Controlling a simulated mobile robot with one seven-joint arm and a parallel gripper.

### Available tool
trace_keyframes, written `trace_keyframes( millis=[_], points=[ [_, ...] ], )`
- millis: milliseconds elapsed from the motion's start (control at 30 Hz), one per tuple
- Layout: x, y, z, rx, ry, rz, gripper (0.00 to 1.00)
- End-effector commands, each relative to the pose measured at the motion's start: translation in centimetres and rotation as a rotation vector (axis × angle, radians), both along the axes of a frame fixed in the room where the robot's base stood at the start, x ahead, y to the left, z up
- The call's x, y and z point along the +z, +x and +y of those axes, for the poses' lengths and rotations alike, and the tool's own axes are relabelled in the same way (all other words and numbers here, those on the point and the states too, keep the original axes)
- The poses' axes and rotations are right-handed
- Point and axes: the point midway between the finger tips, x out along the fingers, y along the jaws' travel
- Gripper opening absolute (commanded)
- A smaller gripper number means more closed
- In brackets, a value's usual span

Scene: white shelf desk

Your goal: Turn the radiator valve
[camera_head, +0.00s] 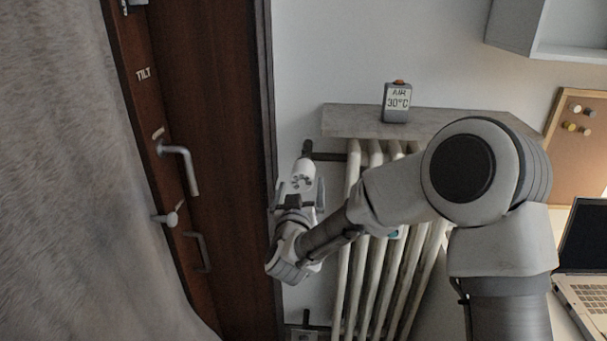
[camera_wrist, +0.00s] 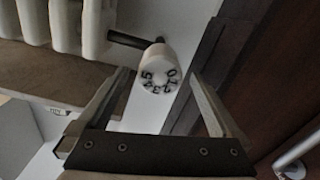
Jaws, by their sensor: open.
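The radiator valve (camera_head: 302,173) is a white round knob on a dark pipe at the upper left of the radiator. In the wrist view, the valve (camera_wrist: 158,70) shows its numbered end face, with dark digits around the rim. My gripper (camera_head: 299,191) is open and close to the knob. In the wrist view, the fingertips of my gripper (camera_wrist: 160,74) appear on either side of the knob, with a visible gap on each side. I cannot tell whether the tips reach past its end face. My arm hides part of the radiator.
The white radiator (camera_head: 353,200) stands right of the valve under a grey shelf (camera_head: 345,120) carrying an air thermometer (camera_head: 397,102). A dark wooden door (camera_head: 215,80) with handles is close on the left, beside a grey curtain (camera_head: 60,180). A laptop (camera_head: 588,290) sits at right.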

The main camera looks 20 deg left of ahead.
Motion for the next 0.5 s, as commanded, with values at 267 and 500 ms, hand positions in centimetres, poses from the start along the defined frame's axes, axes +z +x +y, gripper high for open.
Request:
trace_keyframes(
  millis=[267, 500],
  points=[
    [0.0, 4.6, 1.1, -0.002, 0.002, 0.0, 1.0],
    [0.0, 6.3, 1.5, 0.0, 0.001, 0.0, 1.0]
  ],
)
